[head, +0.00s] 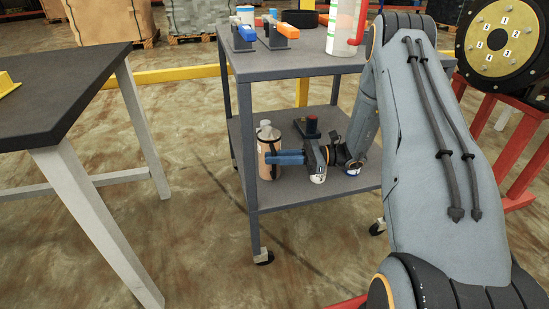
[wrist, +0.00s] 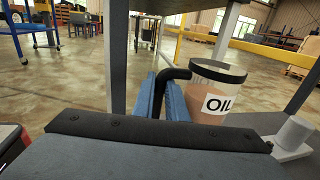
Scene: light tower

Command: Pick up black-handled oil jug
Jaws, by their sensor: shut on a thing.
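The oil jug (head: 269,160) is a clear container of brownish liquid, upright at the left side of the cart's lower shelf. In the wrist view the jug (wrist: 222,96) shows an OIL label, a dark rim and a black handle (wrist: 174,76). My gripper (head: 285,157) reaches in from the right between the shelves. Its blue fingers (wrist: 171,98) are shut on the black handle. The dark gripper body hides the jug's lower part in the wrist view, so I cannot tell whether the jug touches the shelf.
The grey cart's lower shelf (head: 290,196) has a dark red-topped object (head: 311,126) behind my gripper. The upper shelf (head: 290,66) is close above, with posts at the corners. A dark-topped table (head: 60,90) stands left.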

